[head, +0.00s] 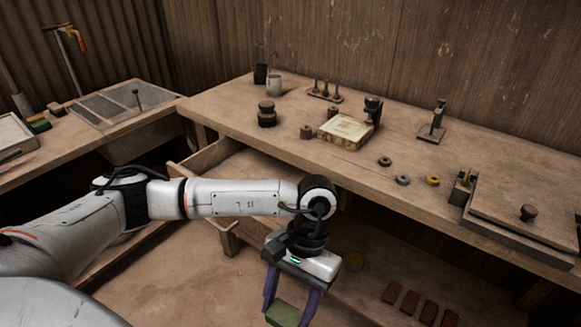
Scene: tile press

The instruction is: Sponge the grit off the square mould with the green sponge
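A pale, square, block-like mould (344,130) lies on the workbench near its front edge, with brownish mottling on its top; I cannot tell grit from stain at this size. My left gripper (287,306) points down in front of the bench, low and nearer to me than the mould. Its purple fingers are on either side of a dull green block, which looks like the green sponge (284,315), partly cut off by the bottom edge. The sponge is well apart from the mould. My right gripper is not in view.
A dark clamp-like piece (372,111) stands at the mould's back right corner. Several small rings, including a yellow one (432,181), lie to its right. A stacked dark weight (267,114) stands left. An open drawer (205,158) juts out. Red bricks (410,301) lie on the lower shelf.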

